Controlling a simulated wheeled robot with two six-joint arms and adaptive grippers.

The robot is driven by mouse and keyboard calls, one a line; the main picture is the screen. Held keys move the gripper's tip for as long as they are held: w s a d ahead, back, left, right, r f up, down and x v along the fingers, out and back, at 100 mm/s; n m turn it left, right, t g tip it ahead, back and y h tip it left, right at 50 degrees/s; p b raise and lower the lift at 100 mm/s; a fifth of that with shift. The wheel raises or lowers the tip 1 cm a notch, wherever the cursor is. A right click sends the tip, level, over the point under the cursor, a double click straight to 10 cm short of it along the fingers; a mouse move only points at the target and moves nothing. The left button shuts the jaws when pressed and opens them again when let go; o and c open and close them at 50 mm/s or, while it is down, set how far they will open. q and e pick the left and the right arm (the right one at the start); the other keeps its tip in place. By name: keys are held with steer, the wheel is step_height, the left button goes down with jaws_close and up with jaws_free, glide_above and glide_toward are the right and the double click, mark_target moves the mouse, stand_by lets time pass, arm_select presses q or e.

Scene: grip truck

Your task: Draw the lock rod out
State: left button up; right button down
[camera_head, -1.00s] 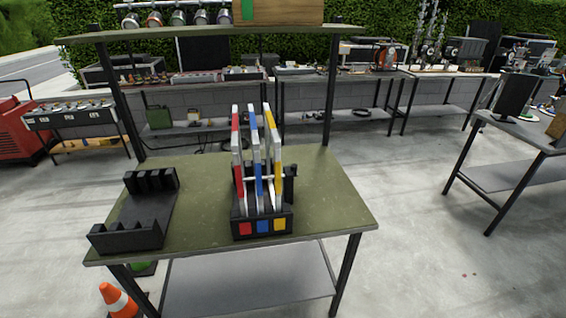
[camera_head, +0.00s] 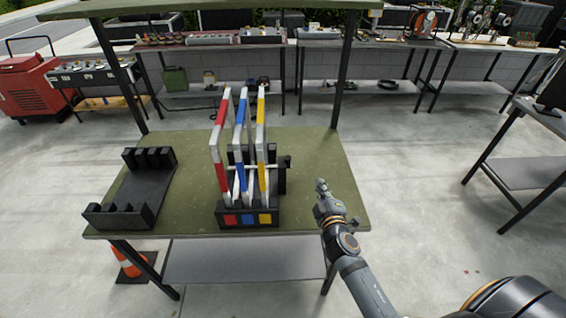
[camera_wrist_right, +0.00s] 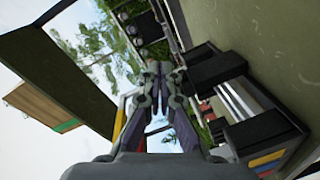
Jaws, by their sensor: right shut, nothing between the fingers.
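A black rack (camera_head: 250,217) stands on the green table and holds three upright frames, red and white (camera_head: 217,150), blue and white (camera_head: 240,150), yellow and white (camera_head: 261,150). The lock rod (camera_head: 272,166) appears as a pale bar crossing the frames, with a dark end piece at the right; much of it is hidden. My right gripper (camera_head: 321,187) is to the right of the rack, above the table's right edge, shut and empty, apart from the rod. In the right wrist view its fingers (camera_wrist_right: 160,72) are together, and the rack (camera_wrist_right: 262,132) is at right. My left gripper is out of view.
An empty black slotted holder (camera_head: 140,190) lies on the table (camera_head: 310,150) at left. Table posts and an overhead shelf (camera_head: 200,5) stand behind. The tabletop between rack and right edge is clear. A traffic cone (camera_head: 130,265) stands on the floor.

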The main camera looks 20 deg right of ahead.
steer(key=w+a+n+t+y, duration=0.1)
steer(key=w+a+n+y, duration=0.1)
steer(key=a+n+y, duration=0.6)
steer(key=a+n, duration=0.1)
steer(key=n, duration=0.1)
steer(key=shift+w+a+r+n, duration=0.25)
steer(key=shift+a+r+n, duration=0.05)
steer(key=shift+a+n, duration=0.1)
steer(key=shift+w+d, duration=0.1)
steer(key=w, duration=0.9)
steer(key=shift+w+d, duration=0.2)
steer(key=shift+d, duration=0.1)
steer(key=shift+s+d, duration=0.2)
steer(key=shift+d, duration=0.3)
steer(key=shift+w, duration=0.1)
